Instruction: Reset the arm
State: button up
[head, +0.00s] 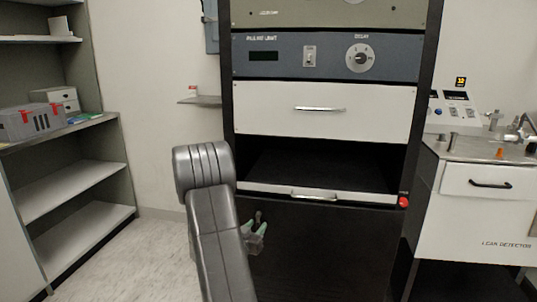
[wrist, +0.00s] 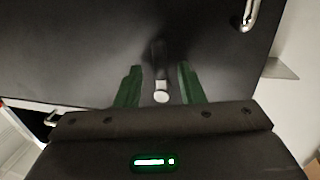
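My arm (head: 213,200) rises in the middle of the head view, in front of a tall black rack.
The rack has a white drawer (head: 320,112) above a dark open bay with a low white front (head: 320,193). A red knob (head: 403,202) sits at its right edge. Shelves (head: 75,185) stand left, a leak detector cart (head: 480,220) right. Floor (head: 150,260) at left is clear.

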jog(key=shift+b, duration=0.3)
jog(key=p+v, duration=0.2)
jog(key=v, duration=1.1)
jog(key=shift+m, duration=0.3)
jog(key=b+x, duration=0.2)
jog(key=x, duration=1)
jog(key=shift+w+d, duration=0.15)
jog(key=shift+w, duration=0.2)
jog(key=shift+w+d+r+p, duration=0.1)
jog(key=shift+w+r+p, duration=0.1)
jog(key=shift+p, duration=0.35)
jog(key=p+v, duration=0.1)
jog(key=v, duration=1.3)
jog(key=s+d+f+n+g+y+b, duration=0.1)
jog(key=s+d+g+y, duration=0.3)
jog(key=s, duration=0.8)
jog(key=s+d+f+n+g+y+b, duration=0.1)
jog(key=s+d+f+n+g+y, duration=0.1)
jog(key=s+d+g, duration=0.6)
jog(key=s+f+g+y, duration=0.1)
jog(key=s+g+y, duration=0.1)
jog(key=s, duration=0.3)
jog(key=shift+d+y, duration=0.25)
jog(key=shift+y, duration=0.15)
